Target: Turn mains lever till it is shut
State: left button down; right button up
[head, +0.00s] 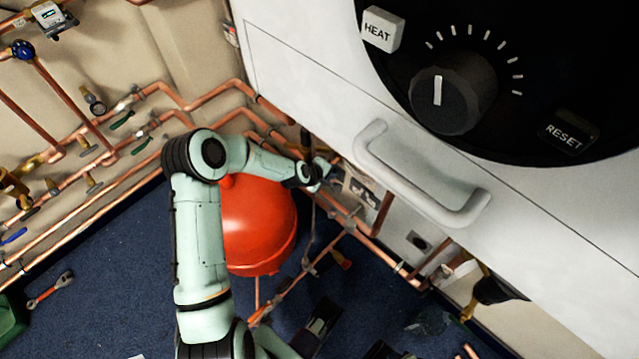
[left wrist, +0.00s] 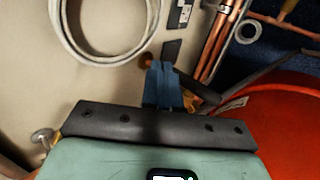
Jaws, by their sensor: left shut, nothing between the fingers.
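My left arm reaches over the red tank to the pipes beside the white boiler, and its gripper (head: 325,172) is small and partly hidden there. In the left wrist view the blue fingers (left wrist: 163,85) are shut together with nothing between them. A dark lever-like bar (left wrist: 197,88) lies just right of the fingertips, with a brass-coloured part beside it. It looks close to the fingers, but I cannot tell whether they touch. I cannot tell for sure that this bar is the mains lever, nor its exact angle. My right gripper is not in view.
The red tank (head: 260,225) stands below the left forearm. The white boiler with its handle (head: 420,180) and black dial panel fills the right. Copper pipes and valves line the wall. A red-handled wrench (head: 50,290) lies on the blue floor (head: 110,270).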

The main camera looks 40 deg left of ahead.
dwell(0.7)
pick_arm(q)
jog(key=shift+s+a+f, duration=0.1)
jog(key=shift+s+f, duration=0.15)
jog(key=shift+s, duration=0.5)
notch_tip(320, 180, up, 6)
jog(key=p, duration=0.3)
jog(key=shift+w+r, duration=0.15)
notch_tip(320, 180, up, 8)
jog(key=shift+f+p, duration=0.1)
jog(key=shift+p, duration=0.7)
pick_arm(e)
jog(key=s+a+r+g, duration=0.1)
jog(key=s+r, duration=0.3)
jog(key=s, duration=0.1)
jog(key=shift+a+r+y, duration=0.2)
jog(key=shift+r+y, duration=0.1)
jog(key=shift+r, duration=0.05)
